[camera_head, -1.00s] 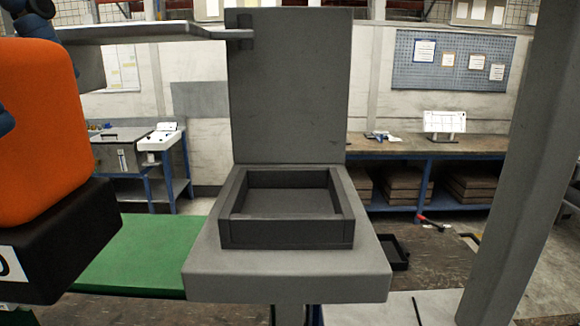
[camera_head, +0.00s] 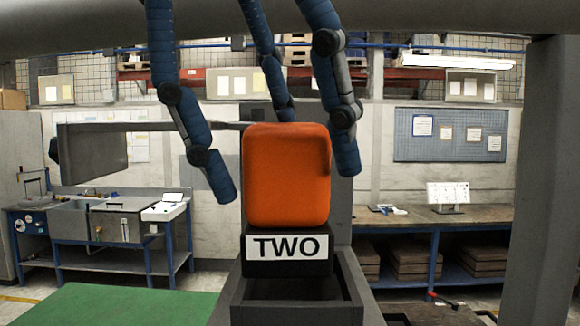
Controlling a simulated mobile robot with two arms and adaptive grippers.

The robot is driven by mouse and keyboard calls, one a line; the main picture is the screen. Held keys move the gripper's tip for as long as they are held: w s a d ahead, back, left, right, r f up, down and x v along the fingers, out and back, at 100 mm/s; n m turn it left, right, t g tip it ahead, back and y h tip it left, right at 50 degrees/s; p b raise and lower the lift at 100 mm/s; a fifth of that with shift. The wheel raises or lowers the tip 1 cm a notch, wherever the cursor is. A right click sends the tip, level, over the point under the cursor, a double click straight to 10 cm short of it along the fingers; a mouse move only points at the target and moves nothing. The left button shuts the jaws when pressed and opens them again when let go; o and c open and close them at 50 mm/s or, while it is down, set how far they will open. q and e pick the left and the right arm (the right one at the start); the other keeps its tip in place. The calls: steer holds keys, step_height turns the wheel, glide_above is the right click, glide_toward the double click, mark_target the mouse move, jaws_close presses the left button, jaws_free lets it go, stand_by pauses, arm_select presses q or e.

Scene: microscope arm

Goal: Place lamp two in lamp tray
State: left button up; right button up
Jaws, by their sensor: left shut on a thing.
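Lamp two is an orange rounded block (camera_head: 287,178) on a black base with a white label reading TWO. It is upright in the middle of the view. Its base shows above the inside of the dark grey lamp tray (camera_head: 297,314); I cannot tell whether it touches the tray floor. The tray's front and side walls show around and below it. My left gripper (camera_head: 285,150) comes down from above with its blue fingers around the orange block, shut on it. The left finger's tip looks close beside the block. My right gripper is not in view.
A grey upright panel (camera_head: 342,215) stands behind the lamp, with a flat grey arm (camera_head: 150,126) reaching left from it. A grey post (camera_head: 535,180) stands at the right. A green mat (camera_head: 120,305) lies at lower left, and benches stand farther back.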

mark_target(293, 186)
arm_select(q)
steer(key=shift+w+d+f, duration=0.1)
steer(key=shift+w+d, duration=0.2)
steer(key=shift+d, duration=0.05)
steer(key=shift+p+x, duration=0.35)
steer(key=shift+x, duration=0.8)
steer(key=shift+a+f, duration=0.15)
steer(key=shift+f, duration=0.3)
steer(key=shift+a+f, duration=0.1)
steer(key=shift+f, duration=0.05)
steer(key=shift+s+a, duration=0.1)
steer(key=shift+s, duration=0.1)
steer(key=o, duration=1.5)
steer(key=shift+f, duration=0.1)
steer(key=shift+w, duration=0.1)
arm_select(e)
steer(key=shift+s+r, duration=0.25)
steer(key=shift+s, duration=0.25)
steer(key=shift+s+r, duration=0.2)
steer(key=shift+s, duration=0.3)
